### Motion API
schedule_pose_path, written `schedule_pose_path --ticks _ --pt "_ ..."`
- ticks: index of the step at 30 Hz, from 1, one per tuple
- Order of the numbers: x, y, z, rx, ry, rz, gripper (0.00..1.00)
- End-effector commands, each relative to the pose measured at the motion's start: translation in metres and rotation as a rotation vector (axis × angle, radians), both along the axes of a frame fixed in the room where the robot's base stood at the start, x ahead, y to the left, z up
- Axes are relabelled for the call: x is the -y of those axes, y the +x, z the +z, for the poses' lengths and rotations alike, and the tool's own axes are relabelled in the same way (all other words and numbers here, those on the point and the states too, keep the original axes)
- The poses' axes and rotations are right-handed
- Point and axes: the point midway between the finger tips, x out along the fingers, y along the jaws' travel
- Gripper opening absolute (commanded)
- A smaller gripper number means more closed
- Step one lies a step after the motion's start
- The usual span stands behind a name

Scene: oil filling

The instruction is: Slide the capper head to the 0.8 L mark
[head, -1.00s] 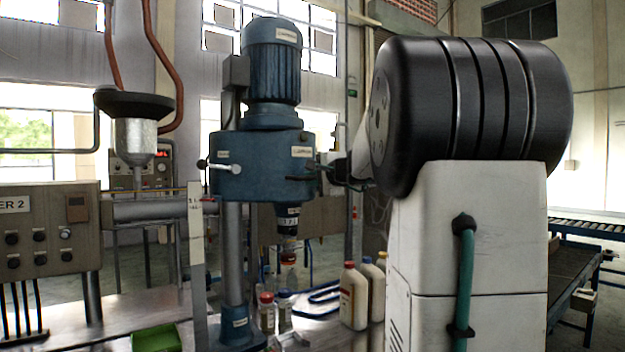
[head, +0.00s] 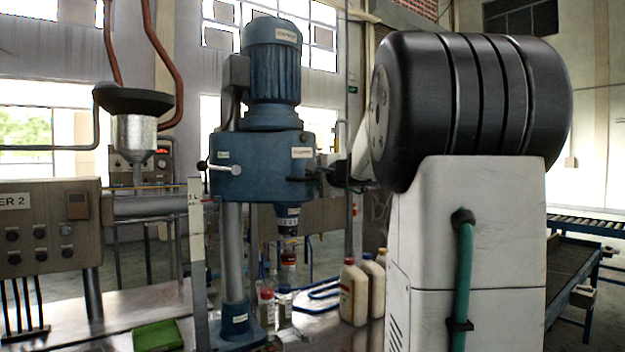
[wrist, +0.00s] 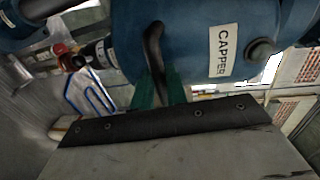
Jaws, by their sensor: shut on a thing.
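The blue capper head (head: 258,160), with its motor on top, sits on a grey vertical column (head: 232,255). A dark handle (wrist: 154,45) sticks out from its right side in the head view. My gripper (wrist: 160,92) has green fingers shut on this handle; in the head view the gripper (head: 318,178) is small and partly dark. The head's "CAPPER" label (wrist: 222,50) faces the wrist camera. A pale upright scale (head: 196,225) stands left of the column with "1 L" near its top. I cannot read a 0.8 L mark.
Small bottles (head: 284,306) stand by the column's foot, below the head's nozzle (head: 288,220). White jugs (head: 353,290) stand to their right. A green tray (head: 158,337) lies on the bench at front left. A control box (head: 45,230) stands at far left.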

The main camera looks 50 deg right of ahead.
Motion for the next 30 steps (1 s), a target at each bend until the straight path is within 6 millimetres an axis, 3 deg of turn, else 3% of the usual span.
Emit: schedule_pose_path --ticks 30 --pt "0.0001 0.0 -0.0079 -0.001 0.001 0.0 0.0"
